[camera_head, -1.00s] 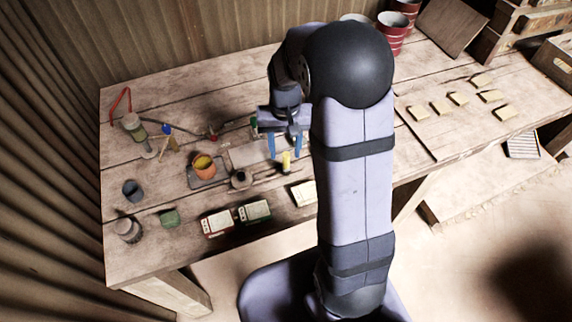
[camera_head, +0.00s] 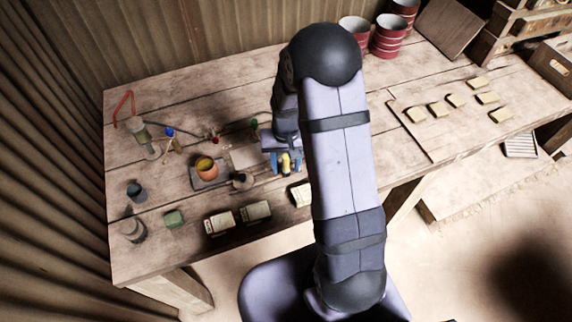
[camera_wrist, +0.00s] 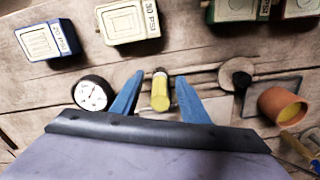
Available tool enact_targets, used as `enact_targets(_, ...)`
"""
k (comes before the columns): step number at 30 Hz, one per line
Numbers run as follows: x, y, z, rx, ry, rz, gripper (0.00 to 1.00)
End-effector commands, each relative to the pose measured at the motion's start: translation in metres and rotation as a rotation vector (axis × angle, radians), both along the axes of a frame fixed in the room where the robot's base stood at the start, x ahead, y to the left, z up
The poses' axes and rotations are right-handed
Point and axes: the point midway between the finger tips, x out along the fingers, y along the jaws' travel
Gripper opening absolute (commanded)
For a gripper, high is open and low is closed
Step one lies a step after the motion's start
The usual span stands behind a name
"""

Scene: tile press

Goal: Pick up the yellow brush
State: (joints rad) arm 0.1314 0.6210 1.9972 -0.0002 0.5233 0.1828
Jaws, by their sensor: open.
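The yellow brush (camera_wrist: 160,92) shows between the two blue fingers of my gripper (camera_wrist: 160,76) in the wrist view, with a visible gap to each finger. Its end nearest the top of that view is dark with a pale band. In the head view, the brush (camera_head: 286,161) shows as a small yellow piece between the fingers of my gripper (camera_head: 287,164). My gripper is open and points down over the worktable. Whether the fingertips are level with the brush is hard to tell.
A round dial gauge (camera_wrist: 92,92) lies left of the fingers in the wrist view. A dark round-ended tool (camera_wrist: 236,72) and an orange pot (camera_wrist: 283,107) are to the right. Labelled boxes (camera_wrist: 128,20) line the top. Pale tiles (camera_head: 455,100) lie at the right of the table.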

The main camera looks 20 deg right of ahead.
Motion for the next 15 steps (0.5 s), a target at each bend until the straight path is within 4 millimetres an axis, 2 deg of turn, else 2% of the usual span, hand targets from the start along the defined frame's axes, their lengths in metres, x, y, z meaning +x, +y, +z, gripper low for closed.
enact_targets(7,0.0000,0.0001,-0.0017,0.000,0.000,0.000,0.41)
enact_targets(8,0.0000,0.0001,-0.0017,0.000,0.000,0.000,0.39)
enact_targets(12,0.0000,0.0001,-0.0015,0.000,0.000,0.000,0.05)
enact_targets(13,0.0000,0.0001,-0.0015,0.000,0.000,0.000,0.00)
enact_targets(15,0.0001,0.0001,-0.0014,0.000,0.000,0.000,0.00)
